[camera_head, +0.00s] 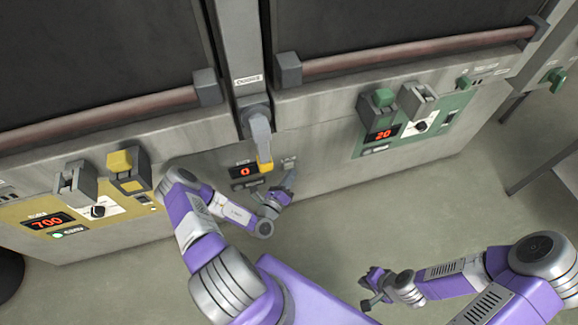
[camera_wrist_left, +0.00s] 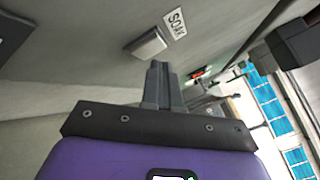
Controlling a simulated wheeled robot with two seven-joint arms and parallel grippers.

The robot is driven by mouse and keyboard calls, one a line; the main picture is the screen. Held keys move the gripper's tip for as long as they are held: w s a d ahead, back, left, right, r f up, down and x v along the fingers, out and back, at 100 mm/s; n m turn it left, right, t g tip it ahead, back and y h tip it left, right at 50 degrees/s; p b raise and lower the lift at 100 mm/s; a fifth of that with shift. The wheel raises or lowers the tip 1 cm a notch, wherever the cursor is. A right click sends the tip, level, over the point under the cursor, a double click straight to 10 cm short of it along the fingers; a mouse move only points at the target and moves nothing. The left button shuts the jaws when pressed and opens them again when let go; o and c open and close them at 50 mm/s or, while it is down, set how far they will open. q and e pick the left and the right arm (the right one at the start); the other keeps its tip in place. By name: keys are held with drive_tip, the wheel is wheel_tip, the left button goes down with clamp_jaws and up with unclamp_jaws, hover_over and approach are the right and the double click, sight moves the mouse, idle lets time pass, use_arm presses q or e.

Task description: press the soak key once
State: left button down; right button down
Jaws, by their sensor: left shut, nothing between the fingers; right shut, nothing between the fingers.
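The soak key is a small pale grey block (camera_wrist_left: 146,44) on the grey front panel in the left wrist view, beside a white SOAK label (camera_wrist_left: 175,22). In the head view a small key and label area (camera_head: 289,161) shows just above my left gripper (camera_head: 290,178). The fingers of my left gripper (camera_wrist_left: 158,66) are shut and empty, pointing at the panel just beneath the key. I cannot tell if they touch it. My right gripper (camera_head: 367,290) is shut and empty, low over the floor at the right, away from the panel.
Open floor lies in front.

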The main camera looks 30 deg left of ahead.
use_arm(q)
drive_tip(key=shift+w+a, duration=0.15)
drive_tip(key=shift+w+a, duration=0.25)
drive_tip(key=shift+a, duration=0.1)
idle(0.9)
drive_tip(key=shift+s+d+p, duration=0.5)
drive_tip(key=shift+s+d, duration=0.05)
drive_tip(key=shift+d, duration=0.1)
drive_tip(key=shift+s+d+p, duration=0.9)
drive_tip(key=shift+s+d, duration=0.75)
drive_tip(key=shift+d, duration=0.25)
